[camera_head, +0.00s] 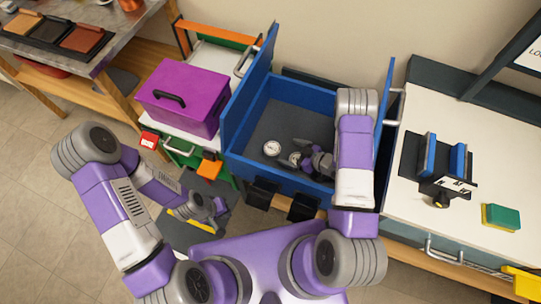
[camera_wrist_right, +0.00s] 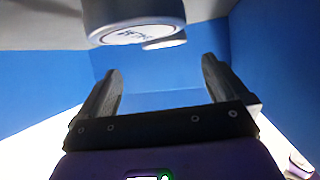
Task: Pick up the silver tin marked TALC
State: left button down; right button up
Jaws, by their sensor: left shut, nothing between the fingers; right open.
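Two small round tins with pale lids stand in the blue box (camera_head: 232,148). One tin (camera_head: 272,148) is at the left, and the other tin (camera_head: 295,158) is close to my right gripper (camera_head: 306,161). I cannot read their lids in the head view. In the right wrist view a silver tin (camera_wrist_right: 132,18) with dark lettering is large at the top, with part of a second lid (camera_wrist_right: 165,43) beyond it. The lettering is too skewed to read. My right gripper (camera_wrist_right: 161,70) is open, with nothing between its fingers. My left gripper (camera_head: 215,207) is shut and empty, outside the box.
The blue box has tall side panels close to my right arm. A purple case (camera_head: 185,97) stands to its left. A white worktop to the right holds a blue-and-black stand (camera_head: 445,160) and a green-and-yellow sponge (camera_head: 501,217). The box floor left of the tins is clear.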

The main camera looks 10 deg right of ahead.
aim_at(275, 150)
jog(key=shift+a+f, duration=0.1)
jog(key=shift+f, duration=0.2)
jog(key=b+x, duration=0.2)
jog(key=x, duration=0.4)
jog(key=shift+s+a+f, duration=0.15)
jog(key=shift+a, duration=0.15)
jog(key=shift+w+a+f, duration=0.15)
jog(key=shift+w+a, duration=0.1)
jog(key=c, duration=1.2)
